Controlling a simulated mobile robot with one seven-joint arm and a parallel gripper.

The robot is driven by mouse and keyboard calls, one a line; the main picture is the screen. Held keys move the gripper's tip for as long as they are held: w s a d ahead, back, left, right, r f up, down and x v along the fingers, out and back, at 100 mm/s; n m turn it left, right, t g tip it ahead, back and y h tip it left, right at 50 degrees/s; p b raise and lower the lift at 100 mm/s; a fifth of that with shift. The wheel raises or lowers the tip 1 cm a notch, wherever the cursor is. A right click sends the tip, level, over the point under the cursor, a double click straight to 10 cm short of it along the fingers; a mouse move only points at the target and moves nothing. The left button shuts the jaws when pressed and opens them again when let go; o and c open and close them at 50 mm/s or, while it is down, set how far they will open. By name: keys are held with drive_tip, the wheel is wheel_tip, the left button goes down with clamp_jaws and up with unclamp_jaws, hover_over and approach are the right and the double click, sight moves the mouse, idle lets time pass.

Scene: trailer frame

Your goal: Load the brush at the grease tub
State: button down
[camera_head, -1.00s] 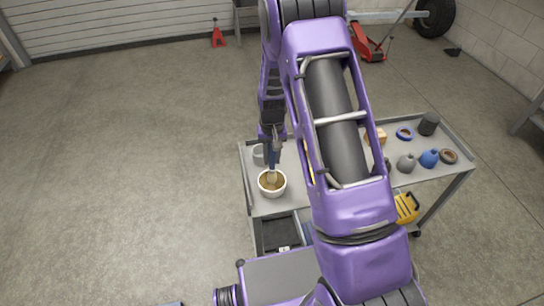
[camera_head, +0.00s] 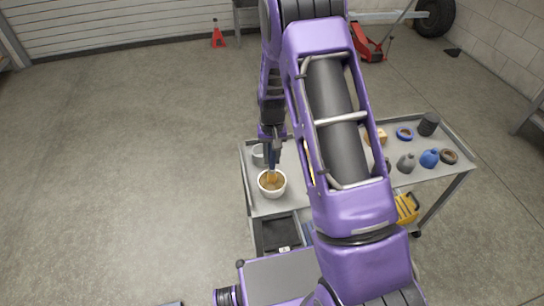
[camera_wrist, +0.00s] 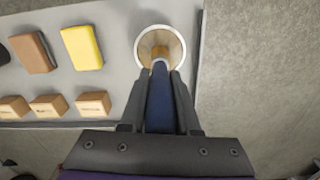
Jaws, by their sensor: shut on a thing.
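The grease tub (camera_head: 264,193) is a round white tub with tan grease in it, standing on the grey cart's left end. It also shows at the top of the wrist view (camera_wrist: 141,38). My gripper (camera_wrist: 158,80) points at the tub and is shut on the brush's blue handle (camera_wrist: 160,108). In the head view my gripper (camera_head: 272,143) is above the tub, partly hidden by my arm. The brush's amber bristle end (camera_wrist: 159,53) is over or in the tub's mouth; I cannot tell how deep it is in the grease.
A yellow block (camera_wrist: 82,47), a brown block (camera_wrist: 33,52) and several small wooden blocks (camera_wrist: 93,103) lie left of the tub in the wrist view. A light grey cup (camera_head: 257,153) stands behind the tub. Bottles and rings (camera_head: 429,158) sit at the cart's right.

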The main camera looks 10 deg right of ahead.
drive_tip(key=shift+r+p, duration=1.75)
drive_tip(key=shift+r, duration=1.75)
